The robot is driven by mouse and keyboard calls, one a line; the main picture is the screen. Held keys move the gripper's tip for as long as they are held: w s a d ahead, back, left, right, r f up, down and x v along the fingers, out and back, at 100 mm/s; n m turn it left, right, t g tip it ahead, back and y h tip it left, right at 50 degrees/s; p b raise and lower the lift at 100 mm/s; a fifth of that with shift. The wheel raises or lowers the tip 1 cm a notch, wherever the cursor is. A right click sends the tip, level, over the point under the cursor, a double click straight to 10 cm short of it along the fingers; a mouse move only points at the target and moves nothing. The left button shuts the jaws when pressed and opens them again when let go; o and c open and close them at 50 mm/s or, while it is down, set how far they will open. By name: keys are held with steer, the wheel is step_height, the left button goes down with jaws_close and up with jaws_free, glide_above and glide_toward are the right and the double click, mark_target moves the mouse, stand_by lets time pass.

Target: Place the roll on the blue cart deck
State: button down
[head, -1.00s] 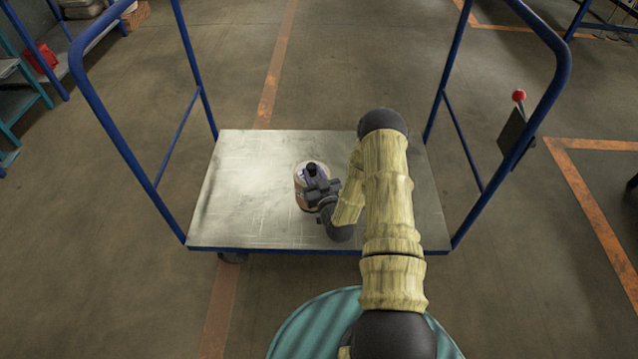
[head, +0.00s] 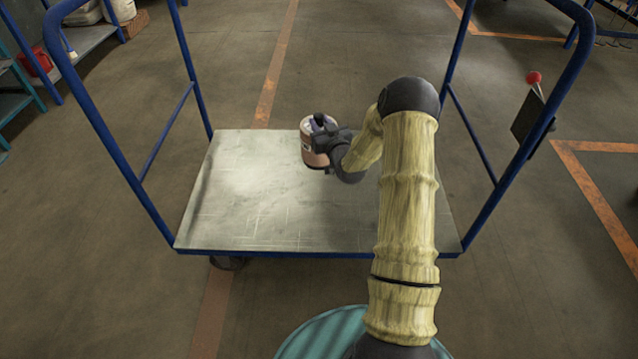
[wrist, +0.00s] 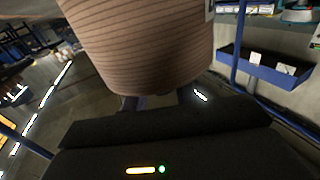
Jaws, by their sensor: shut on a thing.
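The roll (head: 313,158) is a brownish, ridged cylinder with a pale top. My gripper (head: 323,130) is shut on it from the right side in the head view. The roll shows upright over the far edge of the cart deck (head: 255,210), apparently raised above it. The deck is a bare grey plate with a blue rim. In the wrist view the roll (wrist: 145,50) fills the upper middle, with my gripper's fingers (wrist: 160,100) partly hidden below it. The exact gap between roll and deck cannot be told.
Blue tube handles (head: 110,145) rise at the deck's left and right ends. Shelving (head: 95,40) is at the back left. The left and front of the deck are clear.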

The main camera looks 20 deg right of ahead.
mark_target(314, 161)
steer(key=shift+w+r, duration=0.1)
steer(key=shift+r, duration=0.05)
steer(key=shift+f+b, duration=1.3)
steer(key=shift+f, duration=1.1)
step_height(314, 161, down, 5)
steer(key=b, duration=0.3)
steer(key=shift+f, duration=0.1)
steer(key=c, duration=1.5)
jaws_free()
steer(key=shift+f, duration=0.25)
steer(key=o, duration=0.4)
